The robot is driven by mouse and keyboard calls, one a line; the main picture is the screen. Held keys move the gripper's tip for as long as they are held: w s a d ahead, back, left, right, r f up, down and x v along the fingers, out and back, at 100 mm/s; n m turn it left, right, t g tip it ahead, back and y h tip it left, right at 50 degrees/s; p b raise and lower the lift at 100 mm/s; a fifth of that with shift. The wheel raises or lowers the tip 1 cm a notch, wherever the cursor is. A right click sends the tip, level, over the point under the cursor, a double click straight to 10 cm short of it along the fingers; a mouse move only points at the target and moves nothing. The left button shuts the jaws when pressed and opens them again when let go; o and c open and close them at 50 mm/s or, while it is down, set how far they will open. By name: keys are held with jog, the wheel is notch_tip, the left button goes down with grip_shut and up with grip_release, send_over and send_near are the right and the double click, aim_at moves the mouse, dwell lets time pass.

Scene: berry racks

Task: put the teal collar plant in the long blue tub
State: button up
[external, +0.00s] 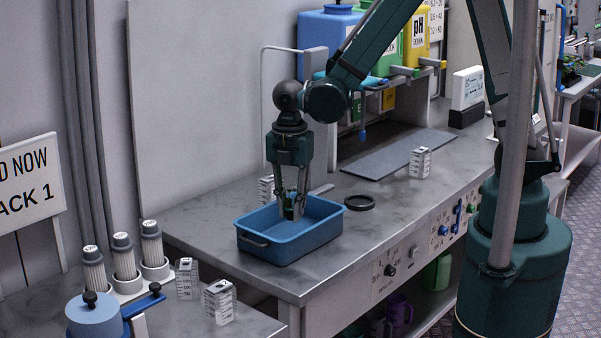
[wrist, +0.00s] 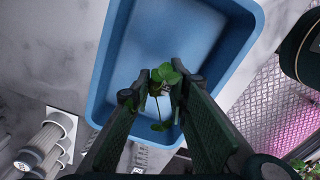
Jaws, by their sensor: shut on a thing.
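The long blue tub (external: 290,242) stands on the grey bench. It also fills the upper middle of the wrist view (wrist: 118,62), and its floor looks empty. My gripper (external: 291,212) points down over the tub, with its fingertips at about the tub's rim height or a little lower. In the wrist view my gripper (wrist: 159,88) is shut on a small plant (wrist: 166,74) with green leaves. A leaf hangs below the fingers. The plant's collar is mostly hidden between the fingers, so I cannot make out its colour well.
A black ring (external: 359,203) lies right of the tub. A grey mat (external: 400,154) lies behind. A rack of white filter-like cylinders (external: 123,257) stands at the left.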

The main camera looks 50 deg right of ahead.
aim_at(291, 219)
jog(key=shift+f, duration=0.7)
jog(key=shift+f, duration=2.05)
jog(key=shift+f+b, duration=0.25)
jog(key=shift+b, duration=0.2)
jog(key=o, duration=0.8)
jog(key=shift+r, duration=0.1)
jog(key=shift+r+p, duration=0.2)
jog(key=shift+p, duration=0.1)
jog(key=shift+r+p, duration=0.5)
jog(key=shift+r, duration=5.45)
